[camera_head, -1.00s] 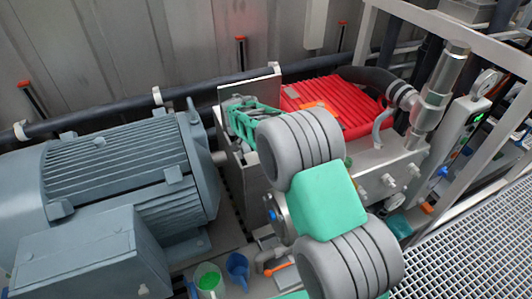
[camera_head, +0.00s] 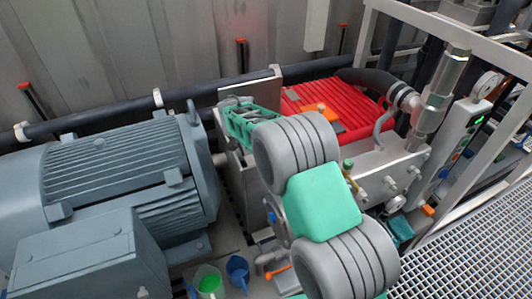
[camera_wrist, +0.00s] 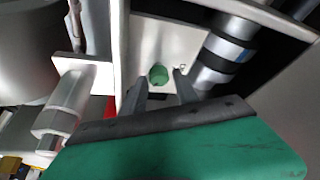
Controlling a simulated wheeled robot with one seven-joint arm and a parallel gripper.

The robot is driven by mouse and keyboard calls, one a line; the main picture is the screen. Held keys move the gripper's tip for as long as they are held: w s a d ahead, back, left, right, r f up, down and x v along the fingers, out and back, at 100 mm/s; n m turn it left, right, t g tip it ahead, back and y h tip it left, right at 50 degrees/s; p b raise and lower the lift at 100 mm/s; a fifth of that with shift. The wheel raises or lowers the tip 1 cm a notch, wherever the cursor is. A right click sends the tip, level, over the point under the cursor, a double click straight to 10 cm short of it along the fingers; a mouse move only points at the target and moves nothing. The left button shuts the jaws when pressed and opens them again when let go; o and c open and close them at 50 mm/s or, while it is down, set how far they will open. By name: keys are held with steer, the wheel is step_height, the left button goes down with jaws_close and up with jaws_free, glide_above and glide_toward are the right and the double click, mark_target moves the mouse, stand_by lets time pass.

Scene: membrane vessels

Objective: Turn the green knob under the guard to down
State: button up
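The green knob (camera_wrist: 158,75) is a small round cap on a pale metal plate in the wrist view. My gripper (camera_wrist: 161,82) is open, with its two dark fingers apart on either side of the knob in the picture. Whether the fingers touch it or how far off they are, I cannot tell. A pale panel (camera_wrist: 185,45) surrounds the knob; which part is the guard is unclear. In the head view my arm covers the area and the fingers are not visible. A small green-topped fitting (camera_head: 348,164) shows beside my arm; I cannot tell whether it is the same knob.
A large grey motor (camera_head: 120,165) stands at left. A red ribbed block (camera_head: 340,103) lies behind my arm. A steel cylinder (camera_head: 440,92) and railing stand at right. In the wrist view, a black-banded pipe (camera_wrist: 225,52) and a metal fitting (camera_wrist: 65,105) flank my gripper.

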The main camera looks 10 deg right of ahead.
steer(key=shift+r, duration=0.1)
steer(key=v, duration=0.7)
steer(key=shift+r, duration=0.25)
steer(key=shift+a, duration=0.15)
